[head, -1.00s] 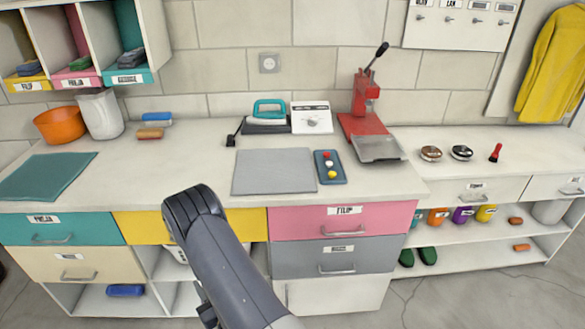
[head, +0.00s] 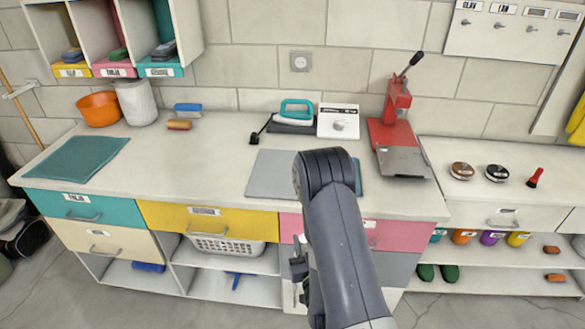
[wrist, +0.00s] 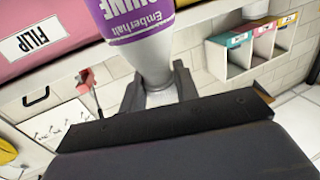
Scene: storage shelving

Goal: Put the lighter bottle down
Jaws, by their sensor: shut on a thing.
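In the wrist view a pale grey bottle (wrist: 152,65) with a purple label (wrist: 135,20) is between the fingers of my gripper (wrist: 158,92). The gripper is shut on its narrower part. The label lettering reads partly "Emberhall"; the bottle's far end runs out of the top of the picture.
The white worktop (head: 215,155) has free room at its middle left. A teal mat (head: 78,158), orange bowl (head: 99,109), white bin (head: 136,103), iron (head: 293,118), grey mat (head: 268,175) and red press (head: 397,115) occupy it. Shoe polish tins (head: 461,171) stand right.

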